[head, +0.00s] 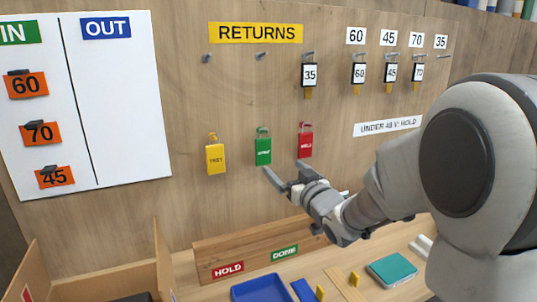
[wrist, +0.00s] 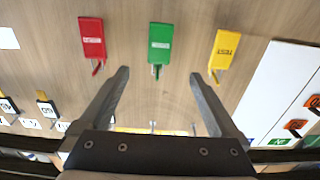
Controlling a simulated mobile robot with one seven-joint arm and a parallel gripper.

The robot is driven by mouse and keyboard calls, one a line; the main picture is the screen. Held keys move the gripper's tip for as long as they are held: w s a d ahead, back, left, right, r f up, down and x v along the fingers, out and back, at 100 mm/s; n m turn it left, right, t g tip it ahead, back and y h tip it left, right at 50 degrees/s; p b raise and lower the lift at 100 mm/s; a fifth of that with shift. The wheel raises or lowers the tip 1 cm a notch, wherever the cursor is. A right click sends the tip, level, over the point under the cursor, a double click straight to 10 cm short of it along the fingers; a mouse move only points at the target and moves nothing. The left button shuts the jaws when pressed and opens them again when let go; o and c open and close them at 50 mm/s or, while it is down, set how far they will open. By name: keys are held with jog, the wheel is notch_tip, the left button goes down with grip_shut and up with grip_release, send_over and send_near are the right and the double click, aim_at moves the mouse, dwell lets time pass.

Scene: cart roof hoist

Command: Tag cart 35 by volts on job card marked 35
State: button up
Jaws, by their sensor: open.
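A white card marked 35 (head: 309,75) in a black frame hangs on the third hook under the RETURNS sign. On the wall below hang a yellow tag (head: 215,158), a green tag (head: 263,150) and a red tag (head: 305,143), whose small lettering is hard to read. My gripper (head: 284,178) is open and empty, just below the green and red tags. In the wrist view, upside down, the green tag (wrist: 160,42) lies beyond and between the open fingers (wrist: 159,76), with red (wrist: 92,38) and yellow (wrist: 226,48) to either side. Cart 35 is not evident.
Cards 60, 45 and 70 hang on pegs at right; the peg under label 35 (head: 441,41) is empty. A sign (head: 388,126) reads "UNDER", blurred digits, "V: HOLD". Orange tags hang under IN; OUT (head: 125,110) is bare. A HOLD/DONE rack (head: 256,258) and blue tray (head: 262,289) sit below.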

aim_at(264, 147)
jog(key=x, duration=1.3)
jog(key=shift+w+p, duration=0.25)
jog(key=shift+p, duration=0.15)
grip_shut()
jog(key=shift+r, duration=0.4)
dwell(0.3)
jog(key=shift+r+b+v, duration=0.2)
jog(key=shift+v, duration=0.6)
jog(key=shift+r+b+v, duration=0.15)
jog(key=shift+b+v, duration=0.05)
jog(key=shift+v, duration=0.6)
jog(key=shift+r+b+v, duration=0.2)
jog(key=shift+v, duration=0.6)
jog(key=shift+b+v, duration=0.75)
jog(key=shift+v, duration=1.75)
